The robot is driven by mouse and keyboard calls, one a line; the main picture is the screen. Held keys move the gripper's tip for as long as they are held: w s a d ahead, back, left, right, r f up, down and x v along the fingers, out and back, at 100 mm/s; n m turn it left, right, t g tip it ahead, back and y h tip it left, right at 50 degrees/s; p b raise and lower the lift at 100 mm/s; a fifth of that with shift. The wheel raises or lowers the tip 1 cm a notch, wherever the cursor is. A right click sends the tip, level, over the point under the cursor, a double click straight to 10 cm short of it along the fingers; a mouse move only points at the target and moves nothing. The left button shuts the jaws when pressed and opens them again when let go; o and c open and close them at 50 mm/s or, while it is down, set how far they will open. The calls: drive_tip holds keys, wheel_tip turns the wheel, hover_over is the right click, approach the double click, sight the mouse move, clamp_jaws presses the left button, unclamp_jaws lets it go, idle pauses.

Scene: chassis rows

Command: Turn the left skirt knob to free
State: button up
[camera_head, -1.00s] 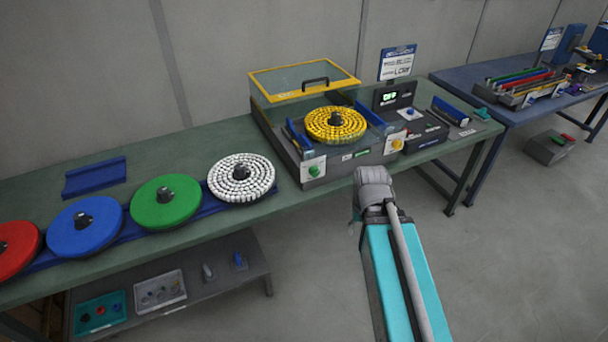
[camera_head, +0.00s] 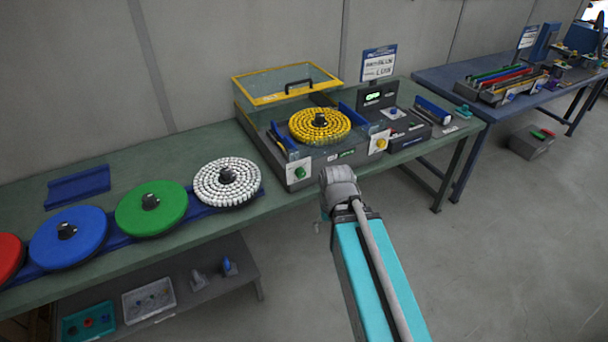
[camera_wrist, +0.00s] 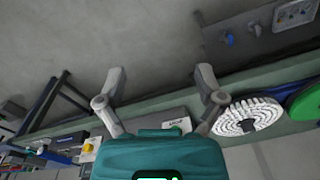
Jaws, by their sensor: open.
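The left skirt knob (camera_head: 300,172) is a green knob on a white plate, on the front skirt of the machine (camera_head: 345,159) with the yellow-framed lid. A yellow knob (camera_head: 381,143) sits on a second white plate to its right; it also shows in the wrist view (camera_wrist: 88,147). My gripper (camera_wrist: 161,76) is open in the wrist view, with nothing between its fingers. In the head view my wrist is below and right of the green knob, apart from it, and the fingertips are hidden.
White (camera_head: 227,182), green (camera_head: 151,208) and blue (camera_head: 68,237) discs stand left of the machine on the green bench (camera_head: 120,160). A lower shelf (camera_head: 205,285) holds bins and small parts. The floor in front is clear. A blue table (camera_head: 445,80) stands at right.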

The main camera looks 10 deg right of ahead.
drive_tip(key=w+a+f+m+t+y+b, duration=0.3)
drive_tip(key=w+f+m+y+b, duration=0.1)
drive_tip(key=w+m+b, duration=0.25)
drive_tip(key=w+a+f+m+t+y+b, duration=0.35)
drive_tip(key=w+m+b, duration=0.2)
drive_tip(key=b, duration=0.25)
drive_tip(key=w+d+f+m+t+h+b, duration=0.1)
drive_tip(key=w+d+m+t+b, duration=0.3)
drive_tip(key=m+b, duration=0.3)
drive_tip(key=w+d+f+m+t+h+b, duration=0.1)
drive_tip(key=w+d+m+t+b, duration=0.3)
drive_tip(key=m, duration=0.8)
drive_tip(key=w+f+t+b, duration=0.1)
drive_tip(key=w+t+b, duration=0.1)
drive_tip(key=w+b, duration=0.1)
drive_tip(key=shift+d+f+m+b, duration=0.3)
drive_tip(key=shift+d+m+b, duration=0.05)
drive_tip(key=shift+m+b, duration=0.05)
